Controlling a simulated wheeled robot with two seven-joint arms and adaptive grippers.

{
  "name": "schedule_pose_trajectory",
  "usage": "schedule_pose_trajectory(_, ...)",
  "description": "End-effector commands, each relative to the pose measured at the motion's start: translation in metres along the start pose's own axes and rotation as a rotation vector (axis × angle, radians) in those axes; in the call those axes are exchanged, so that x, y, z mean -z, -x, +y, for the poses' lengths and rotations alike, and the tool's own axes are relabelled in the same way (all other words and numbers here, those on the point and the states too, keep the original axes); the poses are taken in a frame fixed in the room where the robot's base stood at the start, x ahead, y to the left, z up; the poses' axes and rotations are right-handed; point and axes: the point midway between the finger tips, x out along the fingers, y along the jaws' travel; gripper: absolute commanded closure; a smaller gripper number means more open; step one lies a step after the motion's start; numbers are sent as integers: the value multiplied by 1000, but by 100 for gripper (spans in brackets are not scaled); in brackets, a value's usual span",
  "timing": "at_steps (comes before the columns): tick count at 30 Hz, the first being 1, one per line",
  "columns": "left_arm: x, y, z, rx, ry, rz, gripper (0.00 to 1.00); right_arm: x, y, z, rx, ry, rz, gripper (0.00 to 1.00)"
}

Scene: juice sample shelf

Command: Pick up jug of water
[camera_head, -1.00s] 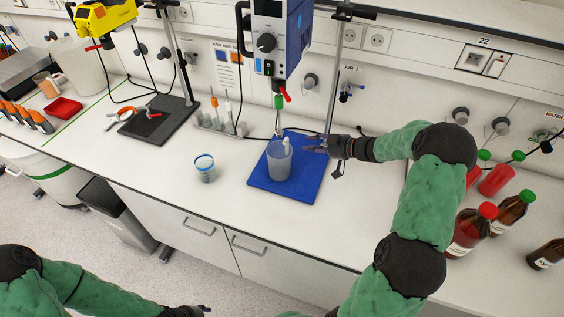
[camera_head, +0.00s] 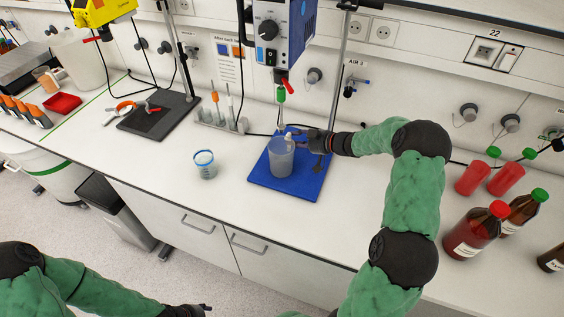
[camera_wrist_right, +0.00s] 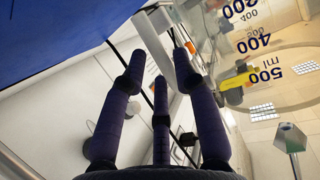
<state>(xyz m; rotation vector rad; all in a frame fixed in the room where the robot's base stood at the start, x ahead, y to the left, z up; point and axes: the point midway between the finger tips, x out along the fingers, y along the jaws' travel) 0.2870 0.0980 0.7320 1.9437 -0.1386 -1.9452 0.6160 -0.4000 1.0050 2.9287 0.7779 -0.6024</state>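The jug (camera_head: 280,160) is a clear plastic measuring jug standing upright on a blue mat (camera_head: 308,182). My right gripper (camera_head: 296,134) reaches in from the right, at the jug's back right near its rim. In the right wrist view, the fingers of my right gripper (camera_wrist_right: 160,62) are spread apart. The jug's marked wall (camera_wrist_right: 255,45) fills the upper right there, and a pale part like its handle lies by the fingertips. I cannot tell if they touch. My left gripper (camera_head: 193,310) is low at the bottom edge, its fingers too small to read.
A small glass beaker (camera_head: 205,165) stands left of the mat. A blue stirrer unit (camera_head: 282,35) hangs on a stand above and behind the jug. Brown bottles (camera_head: 476,232) and red-bodied bottles (camera_head: 472,178) stand at the right, near my right arm. The counter's front strip is clear.

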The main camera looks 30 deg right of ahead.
Motion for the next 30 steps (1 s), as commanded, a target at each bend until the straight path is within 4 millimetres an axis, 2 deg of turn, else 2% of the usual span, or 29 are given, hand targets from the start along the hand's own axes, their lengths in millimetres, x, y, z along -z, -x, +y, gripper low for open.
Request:
schedule_pose_trajectory(1,0,-5,-2,0,0,0,53,-2,-10,-1,3,1,1,70)
schedule_pose_trajectory(4,0,-7,-2,0,0,0,53,-2,-22,-1,2,1,0,70)
schedule_pose_trajectory(12,0,-7,-2,0,0,0,53,0,-25,0,0,1,0,70)
schedule_pose_trajectory(15,0,-7,-2,0,0,0,53,0,-25,0,0,1,0,99)
schedule_pose_trajectory(16,0,-7,-2,0,0,0,53,0,-25,0,0,1,0,100)
schedule_pose_trajectory(30,0,-6,-2,0,0,0,53,2,-24,0,-1,1,2,100)
